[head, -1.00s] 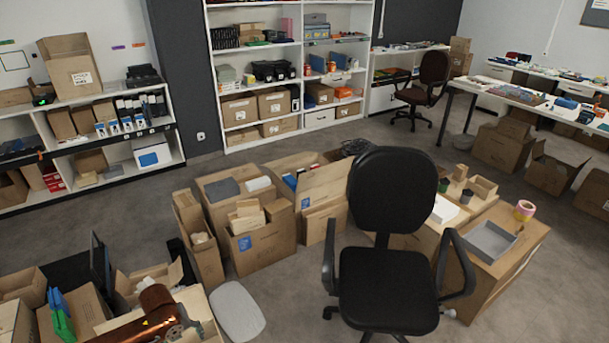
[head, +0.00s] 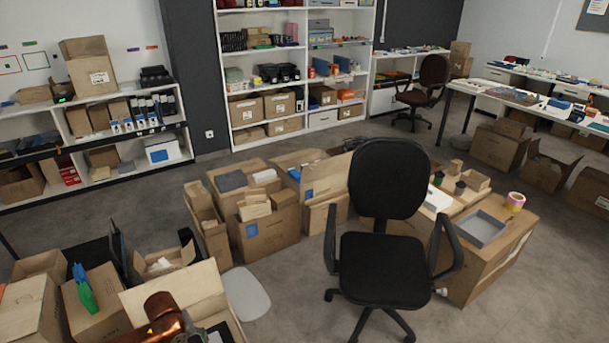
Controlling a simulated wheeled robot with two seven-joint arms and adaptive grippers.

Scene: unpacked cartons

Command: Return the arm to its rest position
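One of my arms, in copper and black (head: 163,318), shows at the bottom left of the head view, over an open carton (head: 195,290). Only a short part of it is in the picture, and its lower end is cut off by the bottom edge. No fingertips of either gripper show. The other arm is out of the picture.
A black office chair (head: 385,270) stands in the middle, beside several open cartons (head: 270,222) and a grey tray (head: 482,228) on a box. A green and blue object (head: 83,288) stands at the carton left of my arm. Grey floor (head: 545,285) is clear at the right.

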